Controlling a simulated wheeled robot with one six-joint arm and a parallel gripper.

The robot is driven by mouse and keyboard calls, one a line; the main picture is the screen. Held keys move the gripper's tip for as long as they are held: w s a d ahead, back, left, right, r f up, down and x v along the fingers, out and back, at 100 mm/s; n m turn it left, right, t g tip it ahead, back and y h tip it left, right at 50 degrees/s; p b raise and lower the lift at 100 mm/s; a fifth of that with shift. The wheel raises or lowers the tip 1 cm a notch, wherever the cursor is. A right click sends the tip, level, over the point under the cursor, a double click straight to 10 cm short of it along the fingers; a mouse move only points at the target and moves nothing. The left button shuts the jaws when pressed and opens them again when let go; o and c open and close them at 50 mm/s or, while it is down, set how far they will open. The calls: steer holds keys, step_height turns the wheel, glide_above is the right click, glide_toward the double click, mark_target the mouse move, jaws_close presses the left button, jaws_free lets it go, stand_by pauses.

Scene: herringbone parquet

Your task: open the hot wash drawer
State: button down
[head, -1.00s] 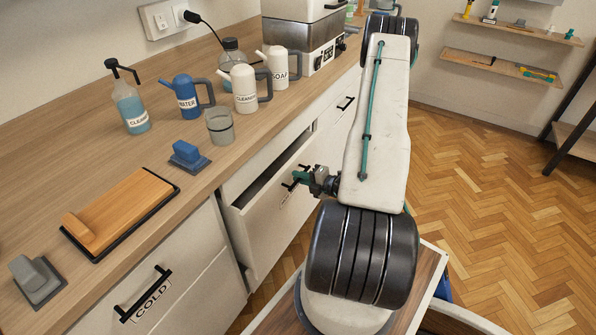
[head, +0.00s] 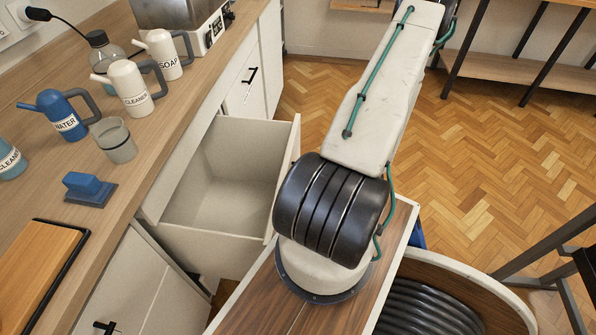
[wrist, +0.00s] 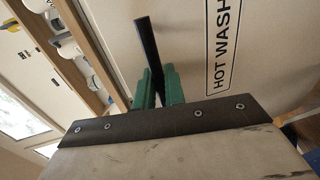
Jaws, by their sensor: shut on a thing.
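The hot wash drawer (head: 205,250) stands pulled well out from the counter in the head view, and its pale inside is empty. In the wrist view its front panel (wrist: 185,45) carries the label "HOT WASH" (wrist: 223,45). My gripper (wrist: 158,85) has green fingers, closed on the black bar handle (wrist: 147,40) of this drawer. In the head view the gripper and handle are hidden behind my arm.
A cold drawer handle (head: 105,327) shows at the bottom left. On the counter are a blue water jug (head: 62,115), white cleaner (head: 130,88) and soap jugs (head: 162,55), and a grey cup (head: 115,140). Parquet floor (head: 480,170) is clear at right.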

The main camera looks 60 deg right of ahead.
steer(key=shift+s+d, duration=0.1)
steer(key=shift+s, duration=0.05)
steer(key=c, duration=1.6)
jaws_free()
steer(key=shift+o, duration=0.2)
steer(key=v, duration=0.7)
steer(key=shift+s, duration=0.4)
steer(key=shift+d+r, duration=0.1)
steer(key=shift+r, duration=0.05)
